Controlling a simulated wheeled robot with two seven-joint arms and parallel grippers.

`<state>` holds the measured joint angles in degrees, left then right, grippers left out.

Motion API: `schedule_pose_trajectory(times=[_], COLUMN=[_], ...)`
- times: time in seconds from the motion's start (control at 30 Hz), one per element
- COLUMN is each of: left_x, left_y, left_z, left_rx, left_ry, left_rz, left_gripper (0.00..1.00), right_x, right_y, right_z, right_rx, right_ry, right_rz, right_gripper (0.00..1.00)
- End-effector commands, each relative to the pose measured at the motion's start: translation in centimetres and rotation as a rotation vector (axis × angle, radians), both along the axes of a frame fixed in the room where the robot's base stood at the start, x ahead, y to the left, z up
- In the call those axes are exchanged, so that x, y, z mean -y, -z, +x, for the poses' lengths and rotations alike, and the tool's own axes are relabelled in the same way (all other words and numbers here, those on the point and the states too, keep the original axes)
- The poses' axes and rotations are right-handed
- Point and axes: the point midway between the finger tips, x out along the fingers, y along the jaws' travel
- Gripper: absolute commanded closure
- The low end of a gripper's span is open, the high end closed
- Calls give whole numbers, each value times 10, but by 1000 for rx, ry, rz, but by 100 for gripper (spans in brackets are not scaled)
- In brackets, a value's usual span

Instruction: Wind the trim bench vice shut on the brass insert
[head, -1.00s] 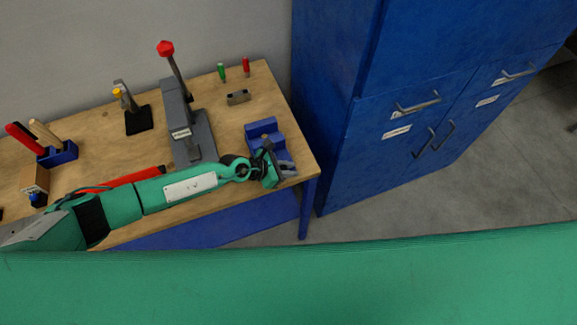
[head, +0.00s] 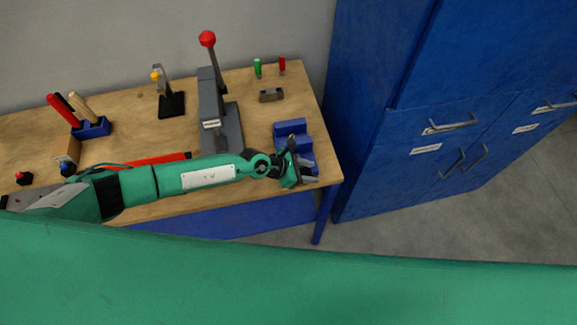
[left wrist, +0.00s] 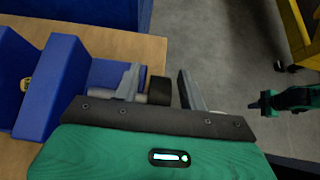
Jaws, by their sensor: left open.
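The blue trim bench vice (head: 291,129) stands at the right front corner of the bench; it also shows at the left of the left wrist view (left wrist: 58,88). A small yellow, brass-coloured spot (left wrist: 26,84) shows at its jaws, probably the brass insert, mostly hidden. My left gripper (head: 308,171) is at the front end of the vice. In the left wrist view its fingers (left wrist: 158,82) are open, one on each side of a dark round knob (left wrist: 160,91) on the vice's screw. Contact is not clear. A small green arm with a dark end (left wrist: 285,98), apparently my right arm, shows at the right; its fingers are unclear.
A grey lever press (head: 212,105) stands left of the vice, with a grey block (head: 271,95) behind. A tall blue cabinet (head: 375,110) stands close to the bench's right end. Open floor (left wrist: 225,45) lies beyond the bench edge, with a yellow frame (left wrist: 296,30) farther off.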

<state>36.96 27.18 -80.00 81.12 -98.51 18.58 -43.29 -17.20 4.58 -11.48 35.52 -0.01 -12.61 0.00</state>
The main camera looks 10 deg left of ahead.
Motion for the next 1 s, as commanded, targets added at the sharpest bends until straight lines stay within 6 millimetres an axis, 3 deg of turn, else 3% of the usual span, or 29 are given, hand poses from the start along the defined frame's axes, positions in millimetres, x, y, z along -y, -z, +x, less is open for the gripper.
schedule_pose_trajectory(times=[0.57,1.0], left_x=[-79,-95], left_y=[-55,-71], left_z=[-25,-30], left_rx=[2,0], left_ry=[-2,-1], left_rz=[2,0], left_gripper=[58,58], right_x=[1,1], right_y=[28,34], right_z=[0,0], right_rx=[0,0], right_ry=[0,0], right_rz=[-1,-1], right_gripper=[100,100])
